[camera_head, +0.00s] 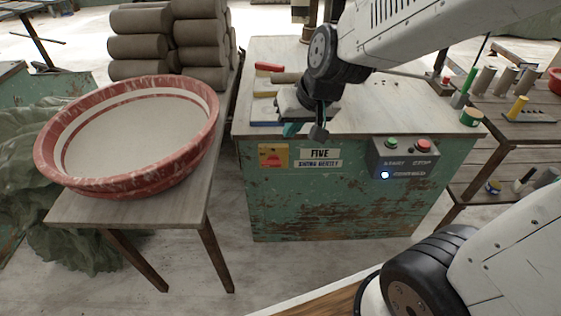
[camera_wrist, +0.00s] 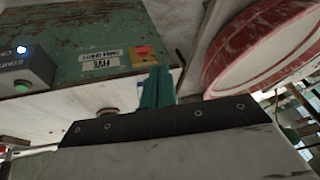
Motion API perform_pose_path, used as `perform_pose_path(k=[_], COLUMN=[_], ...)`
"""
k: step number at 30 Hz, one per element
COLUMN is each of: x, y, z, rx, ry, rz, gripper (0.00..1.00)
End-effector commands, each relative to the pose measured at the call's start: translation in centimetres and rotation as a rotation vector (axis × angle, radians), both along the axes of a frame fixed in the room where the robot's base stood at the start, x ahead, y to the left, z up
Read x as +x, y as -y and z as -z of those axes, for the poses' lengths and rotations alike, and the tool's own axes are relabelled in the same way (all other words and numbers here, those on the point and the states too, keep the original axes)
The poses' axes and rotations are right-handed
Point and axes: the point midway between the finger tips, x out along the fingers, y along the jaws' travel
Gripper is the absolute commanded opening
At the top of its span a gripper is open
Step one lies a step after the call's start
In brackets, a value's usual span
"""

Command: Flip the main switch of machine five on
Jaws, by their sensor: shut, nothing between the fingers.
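Machine five is a worn green cabinet (camera_head: 300,200) with a pale top and a plate (camera_head: 320,157) reading FIVE; the plate also shows in the wrist view (camera_wrist: 100,63). On its front right is a grey control box (camera_head: 404,160) with a green START button (camera_head: 391,143), a red STOP button (camera_head: 423,145) and a lit bluish-white lamp (camera_head: 384,175). I cannot pick out a part marked as the main switch. My gripper (camera_head: 304,131) is shut and empty, pointing down near the front top edge, above the plate and left of the box. Its teal fingers show in the wrist view (camera_wrist: 155,88).
A red-rimmed basin (camera_head: 140,135) sits on a wooden table left of the machine. Stacked clay rolls (camera_head: 190,40) stand behind it. A red-handled tool (camera_head: 269,67) lies on the machine's top. Shelves (camera_head: 520,130) with pots and tools stand at the right.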

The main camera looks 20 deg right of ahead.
Motion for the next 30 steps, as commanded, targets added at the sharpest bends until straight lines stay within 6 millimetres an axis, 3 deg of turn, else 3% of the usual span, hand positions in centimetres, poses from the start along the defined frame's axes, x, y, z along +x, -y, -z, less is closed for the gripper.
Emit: perform_pose_path(k=[1,6,10,15,21,30], x=[1.9,7.6,10.4,11.9,12.3,12.3], y=[-0.6,-1.3,-0.6,0.8,1.8,1.9], z=[2.0,7.6,12.1,16.3,18.3,18.3], rx=[0.006,-0.016,-0.083,-0.188,-0.257,-0.263], ry=[0.02,0.133,0.208,0.284,0.329,0.334], rz=[0.024,0.135,0.223,0.306,0.345,0.348], gripper=[0.0,0.0,0.0,0.0,0.0,0.0])
